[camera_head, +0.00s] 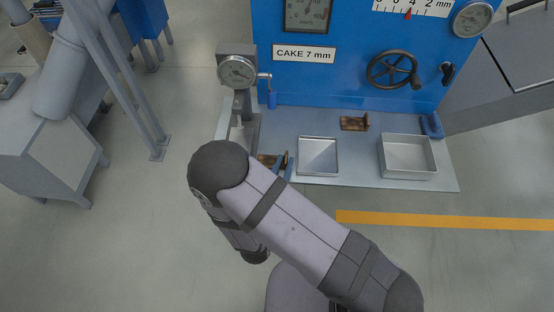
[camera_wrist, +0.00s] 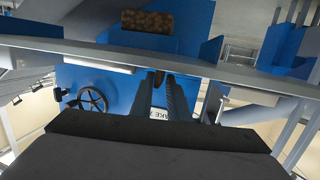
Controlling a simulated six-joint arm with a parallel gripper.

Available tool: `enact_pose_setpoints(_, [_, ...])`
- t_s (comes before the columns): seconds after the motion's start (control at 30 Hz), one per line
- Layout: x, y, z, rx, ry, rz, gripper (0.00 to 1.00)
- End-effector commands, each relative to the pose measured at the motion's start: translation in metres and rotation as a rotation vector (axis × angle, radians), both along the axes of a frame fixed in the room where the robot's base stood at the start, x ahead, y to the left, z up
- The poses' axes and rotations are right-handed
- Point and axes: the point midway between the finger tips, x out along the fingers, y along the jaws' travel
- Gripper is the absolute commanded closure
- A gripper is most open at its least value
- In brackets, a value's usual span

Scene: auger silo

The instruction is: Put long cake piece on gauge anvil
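The gauge (camera_head: 238,72), with a round dial, stands at the left of the metal shelf; my arm hides part of the area below it, and I cannot make out the anvil clearly. One brown piece (camera_head: 268,160) lies on the shelf just right of my arm, partly hidden. Another brown piece (camera_head: 354,123) lies farther right and back. I cannot tell which is the long cake piece. A mottled brown block (camera_wrist: 147,30) shows at the top of the wrist view. My gripper (camera_wrist: 163,85) has dark fingers close together with a little brown between them; whether they grip it is unclear.
Two metal trays, a left one (camera_head: 317,156) and a right one (camera_head: 407,157), sit on the shelf (camera_head: 345,180). Behind is a blue panel (camera_head: 330,85) with a handwheel (camera_head: 391,69) and a CAKE 7 mm sign (camera_head: 304,54). Floor is open in front, with a yellow stripe (camera_head: 440,219).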

Motion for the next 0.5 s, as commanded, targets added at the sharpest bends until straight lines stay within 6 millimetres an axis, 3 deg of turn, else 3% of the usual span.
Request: enact_pose_setpoints(0.5, [-0.0002,0.0001,0.0017,0.001,0.0,0.0,1.0])
